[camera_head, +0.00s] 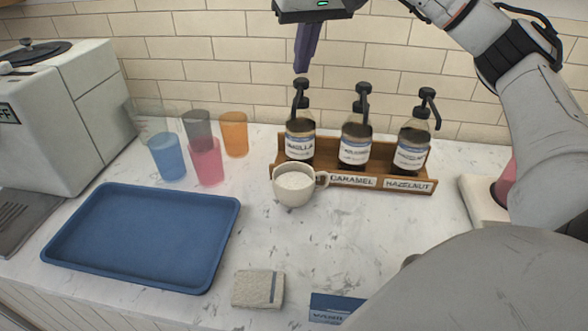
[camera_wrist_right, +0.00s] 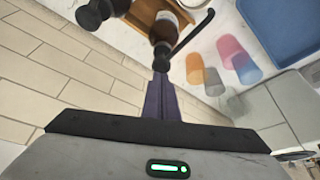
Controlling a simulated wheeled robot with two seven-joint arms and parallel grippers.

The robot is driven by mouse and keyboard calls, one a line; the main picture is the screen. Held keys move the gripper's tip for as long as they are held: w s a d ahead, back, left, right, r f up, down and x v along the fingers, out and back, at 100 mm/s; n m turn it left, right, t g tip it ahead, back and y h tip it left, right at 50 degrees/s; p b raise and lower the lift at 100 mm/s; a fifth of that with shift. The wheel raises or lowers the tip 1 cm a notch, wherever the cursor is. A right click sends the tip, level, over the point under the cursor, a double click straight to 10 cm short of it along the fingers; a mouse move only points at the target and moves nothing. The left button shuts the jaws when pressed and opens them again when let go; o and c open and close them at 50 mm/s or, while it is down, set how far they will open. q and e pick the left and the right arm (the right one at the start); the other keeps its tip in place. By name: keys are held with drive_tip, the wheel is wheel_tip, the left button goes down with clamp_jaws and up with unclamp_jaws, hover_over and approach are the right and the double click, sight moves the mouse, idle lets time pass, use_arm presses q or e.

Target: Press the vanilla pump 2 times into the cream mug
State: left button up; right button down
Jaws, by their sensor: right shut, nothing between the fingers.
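The vanilla pump bottle (camera_head: 300,125) stands at the left end of a wooden rack (camera_head: 386,185), with a black pump head on top. The cream mug (camera_head: 293,186) stands in front of it on the counter, with its handle to the right. My right gripper (camera_head: 303,66) is shut and empty, pointing down just above the vanilla pump head, with a small gap in the head view. In the right wrist view the gripper's fingers (camera_wrist_right: 161,82) reach toward a brown bottle (camera_wrist_right: 163,28) and its black pump. My left gripper is not in view.
The caramel bottle (camera_head: 356,138) and hazelnut bottle (camera_head: 412,145) stand to the right in the rack. Several coloured cups (camera_head: 206,160) and a blue tray (camera_head: 140,236) are at left. A folded cloth (camera_head: 258,289) lies in front. A tiled wall (camera_head: 200,50) is behind.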

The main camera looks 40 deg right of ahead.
drive_tip(key=shift+f, duration=0.15)
drive_tip(key=shift+f+b, duration=0.65)
drive_tip(key=shift+f, duration=0.6)
drive_tip(key=shift+r+p, duration=1.25)
drive_tip(key=shift+p, duration=0.1)
drive_tip(key=shift+f, duration=0.1)
